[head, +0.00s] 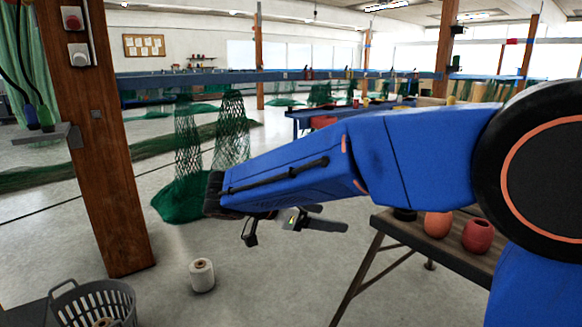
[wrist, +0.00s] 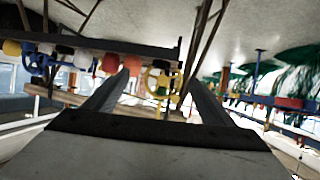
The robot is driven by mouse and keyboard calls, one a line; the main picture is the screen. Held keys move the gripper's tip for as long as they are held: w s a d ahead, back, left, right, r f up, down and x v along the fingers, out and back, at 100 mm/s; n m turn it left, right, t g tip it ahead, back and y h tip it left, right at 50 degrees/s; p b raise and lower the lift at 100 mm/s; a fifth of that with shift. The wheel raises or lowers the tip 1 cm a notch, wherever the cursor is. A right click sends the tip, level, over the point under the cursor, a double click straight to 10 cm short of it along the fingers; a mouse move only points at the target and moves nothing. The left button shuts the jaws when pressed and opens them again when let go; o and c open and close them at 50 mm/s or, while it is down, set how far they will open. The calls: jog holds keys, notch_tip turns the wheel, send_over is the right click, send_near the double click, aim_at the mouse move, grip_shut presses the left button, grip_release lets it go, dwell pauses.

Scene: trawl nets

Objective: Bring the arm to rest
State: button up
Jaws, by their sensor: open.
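My blue arm reaches across the head view from the right, its forearm sloping down to the left. My gripper (head: 334,217) shows below the forearm and points right, above the floor and left of a bench. In the wrist view my gripper (wrist: 160,80) has its two fingers spread apart, with nothing held between them. Part of the wrist is hidden behind the forearm in the head view.
The bench (head: 440,248) at right carries an orange float (head: 438,225) and a red float (head: 478,236). A wooden post (head: 98,150) and a grey basket (head: 125,300) stand at left. A white spool (head: 202,275) stands on open floor. Green netting (head: 182,200) hangs behind my arm.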

jog(key=s+d+f+n+g+y, duration=0.25)
jog(key=s+d, duration=0.25)
jog(key=d, duration=0.3)
jog(key=s+d+f+n+g+y, duration=0.1)
jog(key=s+d+f+n+y, duration=0.15)
jog(key=s+d, duration=0.45)
jog(key=s+d+f+n+t+y, duration=0.1)
jog(key=s+d+f+n+y, duration=0.2)
jog(key=s, duration=0.3)
jog(key=s+d+f+n+t+y, duration=0.2)
jog(key=s+d+f+n+y, duration=0.1)
jog(key=s, duration=0.4)
jog(key=shift+s+f+n+y, duration=0.2)
jog(key=shift+n+y, duration=0.2)
jog(key=shift+n, duration=0.3)
